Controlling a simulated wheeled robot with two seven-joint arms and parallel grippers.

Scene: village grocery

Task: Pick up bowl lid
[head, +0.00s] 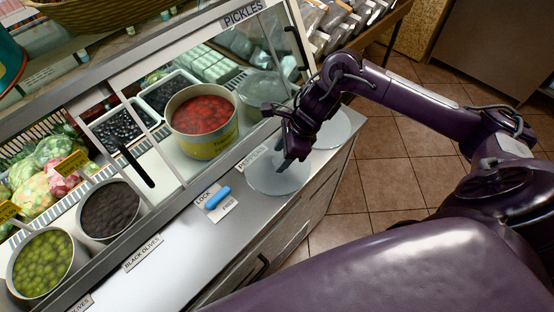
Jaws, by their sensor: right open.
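A round translucent lid (268,184) lies flat on the steel counter ledge in front of the display case. A second pale round lid (340,127) lies further back on the same ledge, partly behind my right arm. My right gripper (284,164) is open, with its fingers pointing down over the nearer lid. I cannot tell whether the fingertips touch it, and the gripper hides part of the lid. My left gripper is out of view.
A blue-handled lock piece (218,198) lies on the ledge to the left. Tiled floor (395,150) is clear at right.

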